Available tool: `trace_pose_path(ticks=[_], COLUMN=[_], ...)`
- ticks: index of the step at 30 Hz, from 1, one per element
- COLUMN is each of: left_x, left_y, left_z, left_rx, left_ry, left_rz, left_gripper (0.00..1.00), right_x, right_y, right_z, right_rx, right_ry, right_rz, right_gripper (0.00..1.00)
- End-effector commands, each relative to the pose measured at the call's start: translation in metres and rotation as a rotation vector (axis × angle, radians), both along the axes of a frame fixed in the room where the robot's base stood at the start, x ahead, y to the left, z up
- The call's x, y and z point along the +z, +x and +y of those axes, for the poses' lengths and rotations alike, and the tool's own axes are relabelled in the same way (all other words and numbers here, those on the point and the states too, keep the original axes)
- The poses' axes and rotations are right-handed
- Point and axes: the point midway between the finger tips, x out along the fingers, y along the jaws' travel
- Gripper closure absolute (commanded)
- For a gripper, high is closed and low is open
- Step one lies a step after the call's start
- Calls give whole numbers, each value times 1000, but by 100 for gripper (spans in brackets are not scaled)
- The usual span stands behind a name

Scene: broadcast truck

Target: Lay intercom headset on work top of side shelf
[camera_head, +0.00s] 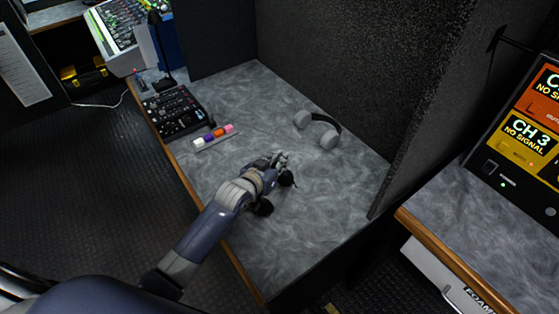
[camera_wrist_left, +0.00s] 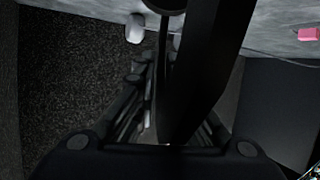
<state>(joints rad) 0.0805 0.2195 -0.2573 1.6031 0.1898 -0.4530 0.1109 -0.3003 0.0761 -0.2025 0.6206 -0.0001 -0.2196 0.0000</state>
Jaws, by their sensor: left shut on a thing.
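My left gripper (camera_head: 279,163) is over the middle of the grey marbled work top (camera_head: 330,210). It is shut on a black headset, the intercom headset (camera_head: 263,207), with round dark ear pads. Its band is mostly hidden by the fingers in the head view. In the left wrist view the dark headset (camera_wrist_left: 190,70) runs between the fingers, close to the camera. I cannot tell whether it touches the work top. My right gripper is not in view.
Grey headphones (camera_head: 318,128) lie beyond my gripper, near the back panel. Coloured markers on a holder (camera_head: 213,138) and a black control box with a microphone (camera_head: 174,110) stand to the left. The front right of the top is clear. A monitor (camera_head: 525,125) stands at right.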

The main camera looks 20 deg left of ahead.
Motion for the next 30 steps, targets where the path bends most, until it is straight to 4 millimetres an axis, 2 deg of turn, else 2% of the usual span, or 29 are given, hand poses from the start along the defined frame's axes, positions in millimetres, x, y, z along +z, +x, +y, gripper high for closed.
trace_pose_path(ticks=[6,7,9,10,22,26,30], left_x=[-2,-3,-3,-3,1,4,13], left_y=[0,0,0,0,-1,-13,-34], left_z=[0,0,0,0,0,3,8], left_rx=[0,0,0,0,0,0,-1], left_ry=[0,0,0,0,0,0,0], left_rz=[-1,1,1,1,1,2,2], left_gripper=[100,89,73,71,71,71,71], right_x=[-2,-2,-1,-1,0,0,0], right_y=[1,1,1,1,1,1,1], right_z=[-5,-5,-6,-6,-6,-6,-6], right_rx=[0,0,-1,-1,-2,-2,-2], right_ry=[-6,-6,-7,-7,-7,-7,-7], right_rz=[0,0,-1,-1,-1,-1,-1], right_gripper=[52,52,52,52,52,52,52])
